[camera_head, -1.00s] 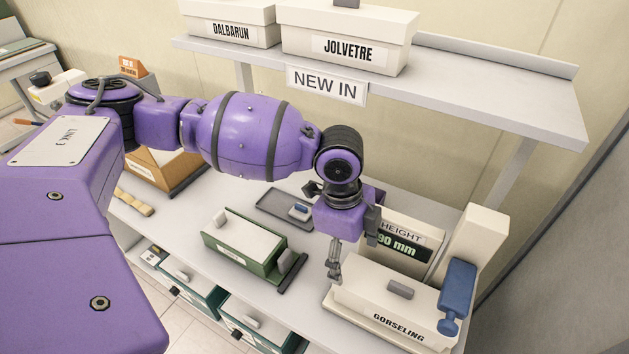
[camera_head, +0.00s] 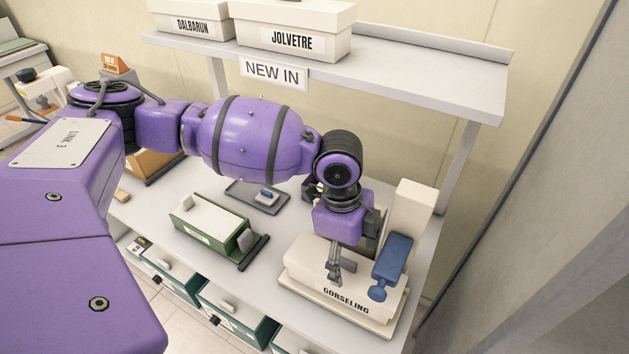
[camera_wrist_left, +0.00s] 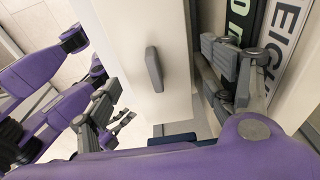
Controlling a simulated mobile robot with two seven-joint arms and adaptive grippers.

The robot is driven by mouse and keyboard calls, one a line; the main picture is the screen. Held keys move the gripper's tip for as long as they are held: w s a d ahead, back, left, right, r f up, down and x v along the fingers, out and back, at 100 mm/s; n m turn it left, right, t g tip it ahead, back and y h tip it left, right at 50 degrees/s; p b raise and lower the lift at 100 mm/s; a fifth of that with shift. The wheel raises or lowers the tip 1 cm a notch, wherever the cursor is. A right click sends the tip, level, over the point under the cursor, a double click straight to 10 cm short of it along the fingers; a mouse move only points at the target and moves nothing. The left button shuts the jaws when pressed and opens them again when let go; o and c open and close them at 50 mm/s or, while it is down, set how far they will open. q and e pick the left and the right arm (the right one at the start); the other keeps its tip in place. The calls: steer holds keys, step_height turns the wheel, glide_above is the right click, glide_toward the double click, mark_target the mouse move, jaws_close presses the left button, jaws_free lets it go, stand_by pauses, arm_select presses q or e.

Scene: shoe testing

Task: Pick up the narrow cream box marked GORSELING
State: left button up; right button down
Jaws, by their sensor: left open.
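The narrow cream box marked GORSELING (camera_head: 306,273) lies on a pale base of a device at the right end of the bench. My left gripper (camera_head: 350,258) is open and points down at the middle of the box. One finger shows in front of its near long side; the other is mostly hidden behind. In the left wrist view, the box (camera_wrist_left: 125,22) with its grey top handle (camera_wrist_left: 155,69) lies between the spread fingers (camera_wrist_left: 165,90). I cannot tell whether the fingers touch it.
A blue lever (camera_head: 391,263) and a cream upright (camera_head: 413,205) stand close at the box's right end. A display panel (camera_wrist_left: 243,20) is close behind. A green holder (camera_head: 215,219) stands to the left. A shelf (camera_head: 440,85) with cream boxes hangs above.

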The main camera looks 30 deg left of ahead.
mark_target(347, 275)
arm_select(q)
steer(key=f, duration=0.7)
steer(key=shift+s+d, duration=0.15)
steer(key=shift+s, duration=0.05)
steer(key=shift+r, duration=0.1)
steer(key=c, duration=1.4)
steer(key=shift+o, duration=0.2)
